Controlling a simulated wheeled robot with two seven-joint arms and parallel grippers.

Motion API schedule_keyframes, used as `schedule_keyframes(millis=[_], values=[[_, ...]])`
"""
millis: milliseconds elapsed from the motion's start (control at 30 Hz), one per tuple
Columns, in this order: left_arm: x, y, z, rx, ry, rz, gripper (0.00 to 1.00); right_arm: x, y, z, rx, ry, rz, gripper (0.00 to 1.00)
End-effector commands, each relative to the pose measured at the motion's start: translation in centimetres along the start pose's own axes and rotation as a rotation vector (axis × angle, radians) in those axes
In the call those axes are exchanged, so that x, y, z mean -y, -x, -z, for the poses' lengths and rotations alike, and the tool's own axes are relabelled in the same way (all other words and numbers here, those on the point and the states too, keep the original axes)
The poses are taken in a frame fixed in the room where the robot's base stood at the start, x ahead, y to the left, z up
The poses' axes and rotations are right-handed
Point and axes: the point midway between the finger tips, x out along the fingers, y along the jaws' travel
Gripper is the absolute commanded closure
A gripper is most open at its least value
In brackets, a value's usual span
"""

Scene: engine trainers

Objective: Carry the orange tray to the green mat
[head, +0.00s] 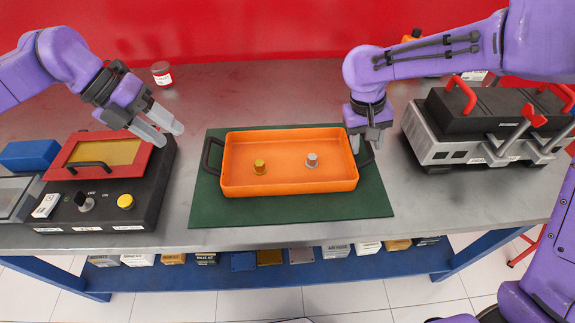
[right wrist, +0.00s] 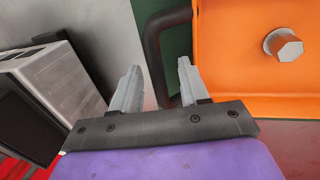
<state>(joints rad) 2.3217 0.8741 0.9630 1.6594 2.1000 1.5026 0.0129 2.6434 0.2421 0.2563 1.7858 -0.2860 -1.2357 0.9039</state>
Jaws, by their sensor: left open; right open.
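The orange tray (head: 290,187) rests on the green mat (head: 300,210) in the head view, with mat showing on all sides. A brass-coloured piece (head: 260,167) and a grey bolt (head: 311,160) stand inside it. The tray has a dark handle at each end. My right gripper (head: 366,145) is open at the right handle; in the right wrist view its fingers (right wrist: 158,88) are apart, with the dark handle (right wrist: 155,50) close to them. Whether they touch it I cannot tell. My left gripper (head: 166,136) is open and empty, left of the left handle (head: 208,157) and apart from it.
A black box with a red-framed lid (head: 104,190) and switches stands at the left. A grey and black engine block (head: 470,135) with red handles stands at the right. A small can (head: 162,74) is at the back. Bare grey table lies behind the mat.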

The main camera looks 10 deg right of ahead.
Motion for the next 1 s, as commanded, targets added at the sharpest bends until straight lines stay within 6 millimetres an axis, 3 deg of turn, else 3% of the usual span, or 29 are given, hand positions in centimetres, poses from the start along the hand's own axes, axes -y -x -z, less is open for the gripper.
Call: schedule_keyframes(millis=[167,400,600,1000], values=[[0.0,0.6,0.0,0.0,0.0,0.001,0.55,0.0,1.4,0.1,-0.003,0.0,-0.002,0.55],[0.0,0.6,0.0,0.0,0.0,0.0,0.55,0.0,7.5,0.1,-0.006,-0.001,-0.001,0.55],[0.0,0.5,0.0,0.0,0.0,0.0,0.55,0.0,11.1,0.0,-0.003,-0.001,-0.002,0.55],[0.0,0.5,0.0,0.0,0.0,0.0,0.55,0.0,12.0,0.0,0.0,0.0,0.0,0.55]])
